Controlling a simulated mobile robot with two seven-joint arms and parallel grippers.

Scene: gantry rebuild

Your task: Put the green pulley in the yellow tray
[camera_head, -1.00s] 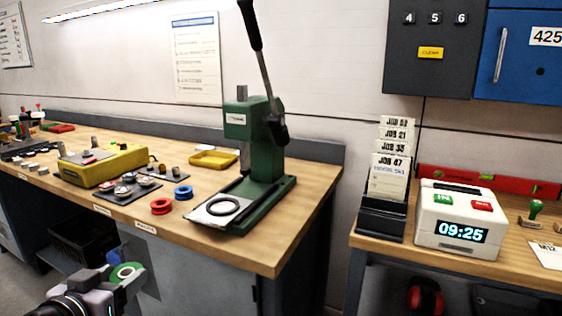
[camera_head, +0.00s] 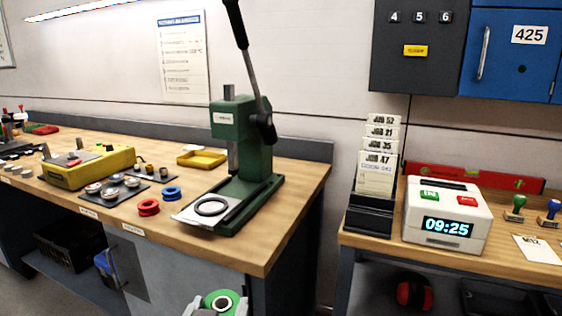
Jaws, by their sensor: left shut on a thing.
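The green pulley (camera_head: 224,304) is a green ring with a white hub and dark centre hole, low in the view in front of the bench cabinet. My left gripper (camera_head: 208,312) is shut on it at the bottom edge, mostly cut off by the frame. The yellow tray (camera_head: 202,159) is small and shallow and lies on the wooden bench, behind and left of the green arbor press. It looks empty. The pulley is below the bench top and apart from the tray. My right gripper is out of view.
The green press (camera_head: 240,150) stands near the bench's right end, its base reaching the front edge. A yellow box (camera_head: 88,166) is further left. A second bench holds a clock (camera_head: 446,214) and card rack (camera_head: 370,215).

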